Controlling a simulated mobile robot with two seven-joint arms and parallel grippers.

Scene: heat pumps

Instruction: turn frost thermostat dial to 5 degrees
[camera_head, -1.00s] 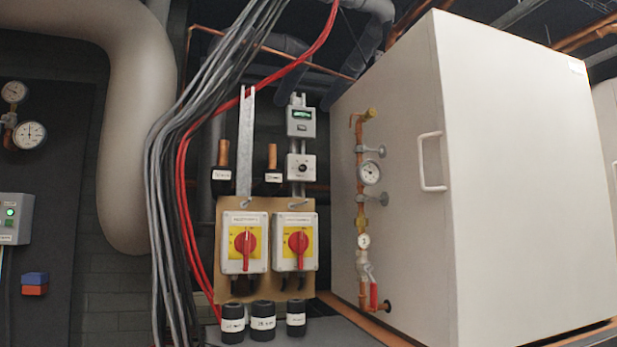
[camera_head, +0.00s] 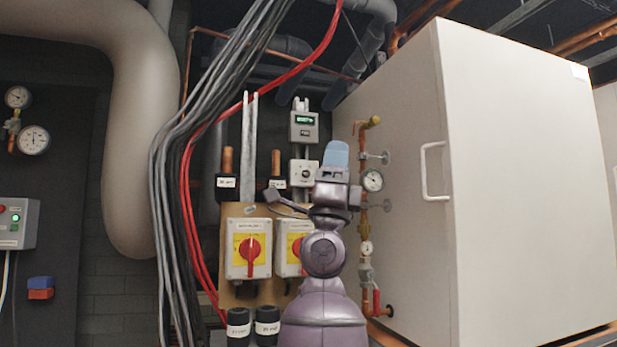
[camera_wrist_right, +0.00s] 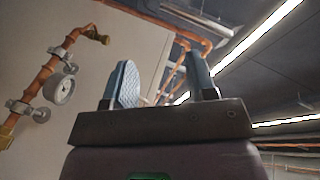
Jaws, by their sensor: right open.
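A small grey box with a black round dial (camera_head: 305,173) is on the metal rail in the head view, below a grey box with a green display (camera_head: 304,127). It looks like the thermostat; its scale is too small to read. My right gripper (camera_head: 336,156) is raised just right of the dial box and overlaps its right edge. In the right wrist view the gripper (camera_wrist_right: 163,82) is open and empty, its two blue fingertips apart; the dial is not seen there. My left gripper is not in view.
Two red-and-yellow rotary switches (camera_head: 248,249) are below, the right one partly hidden by my arm. A large white cabinet (camera_head: 520,170) with copper pipe and a gauge (camera_head: 373,180) is close on the right. Red and grey cables (camera_head: 183,190) run on the left.

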